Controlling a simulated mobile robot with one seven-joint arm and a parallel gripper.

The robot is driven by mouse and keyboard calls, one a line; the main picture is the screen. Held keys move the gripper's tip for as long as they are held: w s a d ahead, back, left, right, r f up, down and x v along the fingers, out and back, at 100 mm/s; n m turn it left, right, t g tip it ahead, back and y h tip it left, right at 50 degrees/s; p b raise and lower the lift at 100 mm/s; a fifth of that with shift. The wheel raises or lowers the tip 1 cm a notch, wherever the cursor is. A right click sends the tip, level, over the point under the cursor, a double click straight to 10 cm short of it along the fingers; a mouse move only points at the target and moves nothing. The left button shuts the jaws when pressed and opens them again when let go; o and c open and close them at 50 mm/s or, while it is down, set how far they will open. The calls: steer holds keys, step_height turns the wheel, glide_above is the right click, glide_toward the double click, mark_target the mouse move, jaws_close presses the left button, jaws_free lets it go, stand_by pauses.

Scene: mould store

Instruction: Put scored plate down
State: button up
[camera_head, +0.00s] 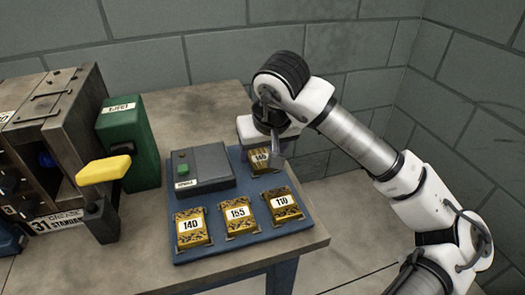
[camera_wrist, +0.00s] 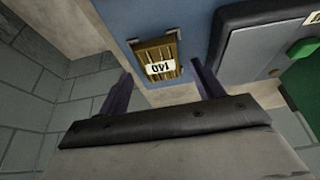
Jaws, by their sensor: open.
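A yellow-brown plate with grooves, labelled 140 (camera_head: 259,168), lies at the back right of the blue board (camera_head: 252,223). In the wrist view this grooved plate (camera_wrist: 157,52) lies beyond and between my fingertips, near the board's edge. My gripper (camera_head: 274,152) is over that plate and partly hides it in the head view. Its jaws (camera_wrist: 161,70) are open, one finger toward each side of the plate, and hold nothing. I cannot tell whether a finger touches the plate. Three mottled plates, labelled 140 (camera_head: 191,240), 155 (camera_head: 238,226) and 110 (camera_head: 283,214), lie along the board's front.
A grey box with a green button (camera_head: 199,172) stands on the board's back left. A green box (camera_head: 129,155), a yellow-topped lever (camera_head: 104,169) and a metal cabinet (camera_head: 58,130) stand left. A block wall (camera_head: 200,50) is behind. The tabletop behind the board (camera_head: 190,110) is clear.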

steer(key=p+v, duration=0.1)
steer(key=v, duration=0.9)
steer(key=shift+s+r, duration=0.1)
